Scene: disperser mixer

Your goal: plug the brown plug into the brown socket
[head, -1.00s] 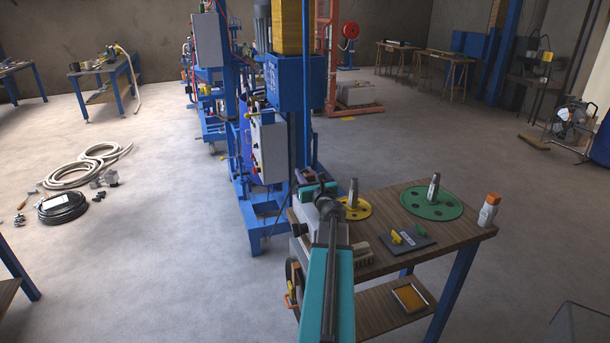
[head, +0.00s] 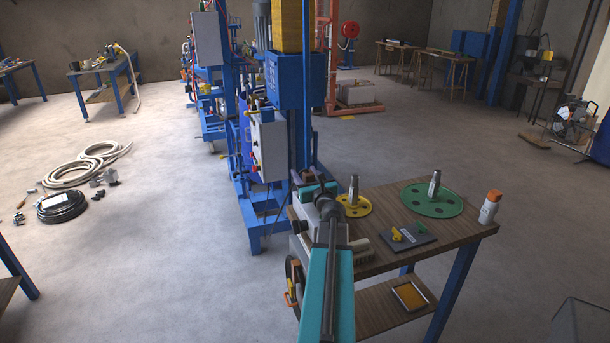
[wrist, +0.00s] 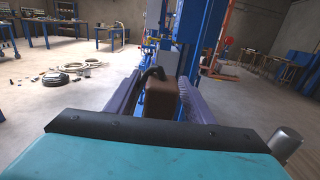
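The brown plug (wrist: 161,100) stands between the two purple fingers of my gripper (wrist: 160,98) in the wrist view. The fingers lie along both its sides, and a black cable curves at its upper left. In the head view my gripper (head: 306,180) is beyond the near-left corner of the workbench, in front of the blue mixer's base, with a small brown patch of the plug (head: 307,174) showing. I cannot make out the brown socket in either view. The mixer's grey control box (head: 268,146) is at the left of the blue column, apart from my gripper.
The wooden workbench (head: 460,232) holds a yellow disc (head: 362,208), a green disc (head: 448,202), a dark plate (head: 422,241) and a white bottle with an orange cap (head: 489,208). Hose and black cable coils (head: 62,207) lie on the floor at left. Open floor surrounds the mixer.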

